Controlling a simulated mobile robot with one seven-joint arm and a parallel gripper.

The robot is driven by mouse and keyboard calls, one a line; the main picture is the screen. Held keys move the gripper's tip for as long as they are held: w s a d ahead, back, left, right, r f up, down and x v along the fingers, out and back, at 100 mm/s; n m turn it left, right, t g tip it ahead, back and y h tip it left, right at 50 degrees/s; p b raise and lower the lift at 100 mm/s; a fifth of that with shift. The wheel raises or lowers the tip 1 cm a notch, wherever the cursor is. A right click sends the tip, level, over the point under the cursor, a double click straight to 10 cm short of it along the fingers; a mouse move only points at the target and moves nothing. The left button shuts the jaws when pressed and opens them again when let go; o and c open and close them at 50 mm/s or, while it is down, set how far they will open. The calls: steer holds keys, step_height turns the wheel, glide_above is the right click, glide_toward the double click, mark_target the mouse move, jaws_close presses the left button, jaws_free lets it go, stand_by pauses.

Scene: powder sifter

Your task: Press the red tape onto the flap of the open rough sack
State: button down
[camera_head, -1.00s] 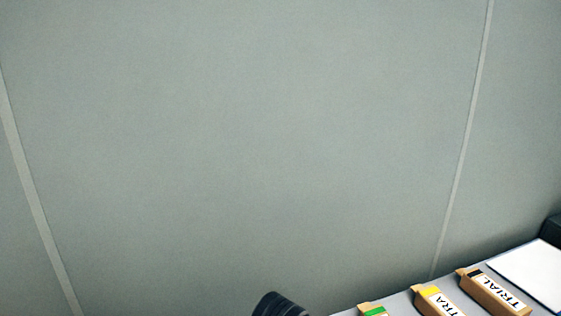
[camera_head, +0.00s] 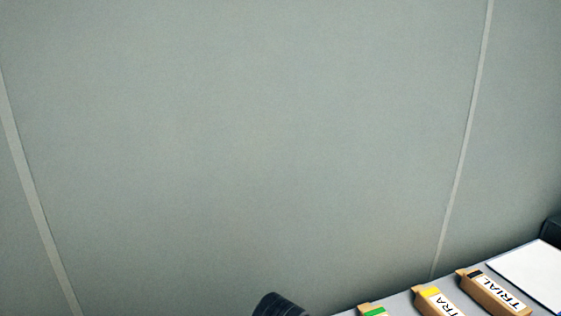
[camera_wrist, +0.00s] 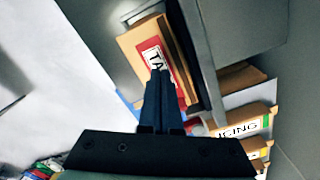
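In the wrist view my gripper (camera_wrist: 164,75) points up the picture, its two dark fingers close together with nothing clearly visible between them. Beyond the fingertips is a tan, box-like thing (camera_wrist: 132,42) with a red label (camera_wrist: 149,47) that begins "TA"; the fingers cover part of it. I cannot tell whether the fingers touch it. I cannot make out an open rough sack or a piece of red tape for certain in either view. My gripper is not visible in the head view.
The head view is mostly bare grey wall. At lower right, tan cartons with green (camera_head: 374,312), yellow (camera_head: 431,291) and black (camera_head: 475,273) bands stand beside a white panel (camera_head: 525,270). The wrist view shows an "ICING" carton (camera_wrist: 240,128) at right and colourful items (camera_wrist: 42,168) at lower left.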

steer(key=shift+f+b, duration=0.6)
steer(key=shift+f, duration=0.35)
stand_by(0.7)
steer(key=shift+r, duration=0.1)
step_height(320, 180, up, 8)
steer(key=p, duration=0.7)
stand_by(0.3)
